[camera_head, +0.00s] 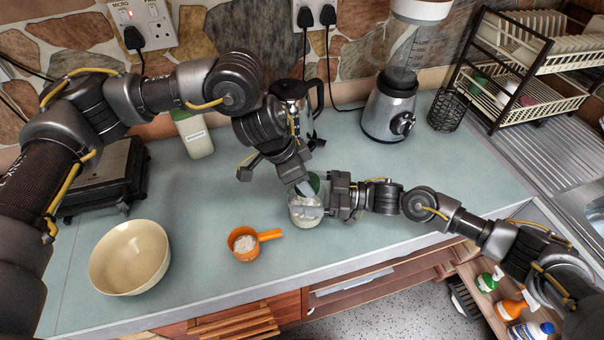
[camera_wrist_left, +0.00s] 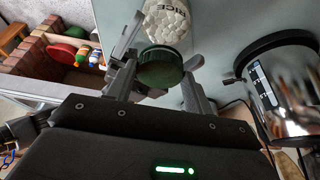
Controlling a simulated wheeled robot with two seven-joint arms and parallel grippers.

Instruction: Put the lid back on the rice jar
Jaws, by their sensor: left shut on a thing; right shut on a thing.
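The rice jar (camera_head: 304,218) is clear with white contents and stands on the worktop near its front edge; it also shows in the left wrist view (camera_wrist_left: 167,22) with its RICE label. My right gripper (camera_head: 318,209) comes in from the right and is shut on the jar. The dark green lid (camera_head: 314,181) is between the fingers of my left gripper (camera_wrist_left: 160,76), which is shut on it. The lid is just above the jar's mouth; I cannot tell whether they touch. My left gripper partly hides the lid in the head view.
An orange measuring cup (camera_head: 246,243) with white contents and a cream bowl (camera_head: 130,257) stand to the left. A kettle (camera_head: 292,90), a blender (camera_head: 388,110) and a white bottle (camera_head: 197,138) stand behind. A dish rack (camera_head: 530,85) is at right.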

